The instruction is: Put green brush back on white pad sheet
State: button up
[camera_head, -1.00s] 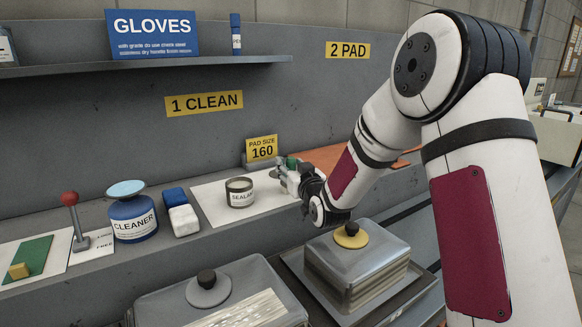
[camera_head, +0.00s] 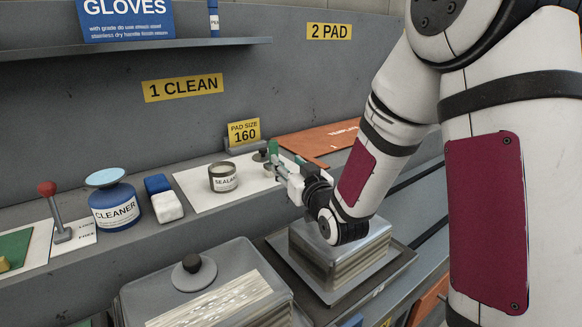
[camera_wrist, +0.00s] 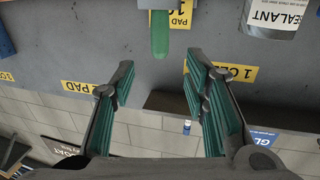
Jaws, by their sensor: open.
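The green brush (camera_wrist: 160,36) shows at the top of the wrist view, with a grey part at its end. It lies just beyond my open, empty fingers and roughly midway between them. In the head view the green brush (camera_head: 273,148) stands about upright at the right end of the white pad sheet (camera_head: 195,190); its foot is partly hidden by my gripper. I cannot tell exactly how it meets the sheet. My gripper (camera_wrist: 160,68) is open, and in the head view it (camera_head: 275,168) is beside the brush, on its near side.
A sealant can (camera_head: 223,178) stands on the sheet, left of the brush. The PAD SIZE 160 sign (camera_head: 243,133) stands behind. An orange sheet (camera_head: 315,140) lies to the right. A blue-white sponge (camera_head: 165,200) and cleaner bottle (camera_head: 115,207) are left.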

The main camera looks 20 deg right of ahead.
jog(key=s+m+g+h, duration=0.1)
jog(key=s+g, duration=1.4)
jog(key=s, duration=2.6)
jog(key=shift+s+a+g+h, duration=0.3)
jog(key=shift+a, duration=0.15)
notch_tip(320, 180, up, 10)
jog(key=t+p, duration=0.1)
jog(key=p, duration=0.7)
jog(key=shift+f+t, duration=0.15)
jog(key=shift+t, duration=0.25)
jog(key=shift+d, duration=0.1)
